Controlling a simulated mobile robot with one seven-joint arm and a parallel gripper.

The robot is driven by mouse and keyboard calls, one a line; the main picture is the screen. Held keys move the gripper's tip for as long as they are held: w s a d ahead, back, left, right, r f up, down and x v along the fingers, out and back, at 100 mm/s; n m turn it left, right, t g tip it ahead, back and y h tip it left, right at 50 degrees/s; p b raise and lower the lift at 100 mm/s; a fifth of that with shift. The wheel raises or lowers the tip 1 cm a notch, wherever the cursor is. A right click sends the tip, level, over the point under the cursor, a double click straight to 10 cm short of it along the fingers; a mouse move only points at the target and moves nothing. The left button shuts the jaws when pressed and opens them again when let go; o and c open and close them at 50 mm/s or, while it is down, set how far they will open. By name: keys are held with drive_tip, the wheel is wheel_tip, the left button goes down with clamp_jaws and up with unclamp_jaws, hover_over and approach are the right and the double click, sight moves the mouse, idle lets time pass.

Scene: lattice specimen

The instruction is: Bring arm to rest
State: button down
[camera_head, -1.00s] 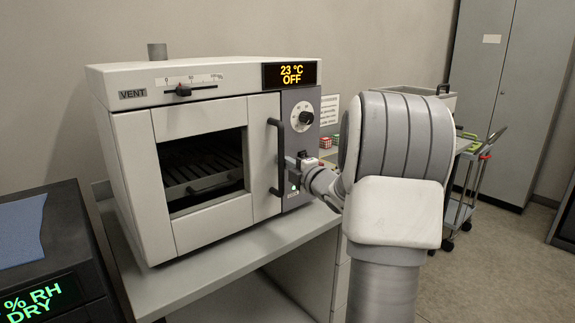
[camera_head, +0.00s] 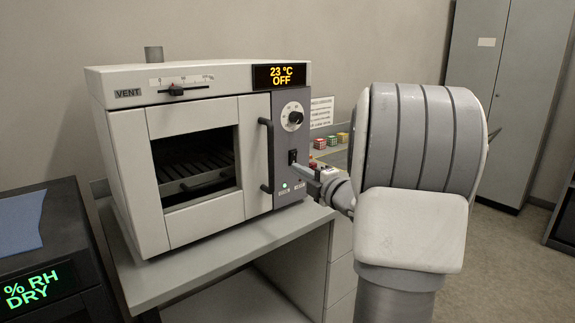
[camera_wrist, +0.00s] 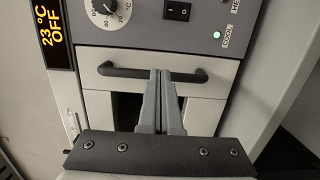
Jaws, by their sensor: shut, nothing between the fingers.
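My gripper (camera_head: 307,170) is in front of the right side of the oven (camera_head: 185,225), by its control panel, and is partly hidden by my wrist in the head view. In the wrist view my gripper (camera_wrist: 160,75) has its two fingers together and empty, pointing toward the dark door handle (camera_wrist: 138,72). I cannot tell whether the fingertips touch anything. The oven door is closed. The handle also shows in the head view (camera_head: 267,155). The oven display (camera_head: 280,76) reads 23 °C OFF. My arm blocks part of the view behind it.
The oven stands on a grey bench (camera_head: 225,260). A dark unit (camera_head: 60,230) with a green readout is at the lower left. Several small coloured blocks (camera_head: 331,140) sit behind the oven's right side. Grey cabinets (camera_head: 500,110) stand at the back right, with open floor before them.

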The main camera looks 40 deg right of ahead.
drive_tip(key=shift+s+d, duration=0.15)
drive_tip(key=shift+s, duration=1.55)
drive_tip(key=shift+w, duration=0.1)
drive_tip(key=s+a+f+m+g, duration=0.3)
drive_tip(key=s+a+m+g, duration=0.3)
drive_tip(key=s+a+m, duration=0.75)
drive_tip(key=s+a+f+m+g, duration=0.2)
drive_tip(key=s+a+m+g, duration=0.3)
drive_tip(key=s+a, duration=0.9)
drive_tip(key=w+a+r+p, duration=0.1)
drive_tip(key=w+r+p, duration=0.1)
drive_tip(key=r+p, duration=0.5)
drive_tip(key=w+a+r+g+p, duration=0.1)
drive_tip(key=w+a+r+p, duration=0.1)
drive_tip(key=r+p, duration=0.6)
drive_tip(key=shift+w+a+r+n+y+p, duration=0.25)
drive_tip(key=shift+n+p, duration=0.2)
drive_tip(key=shift+p, duration=0.25)
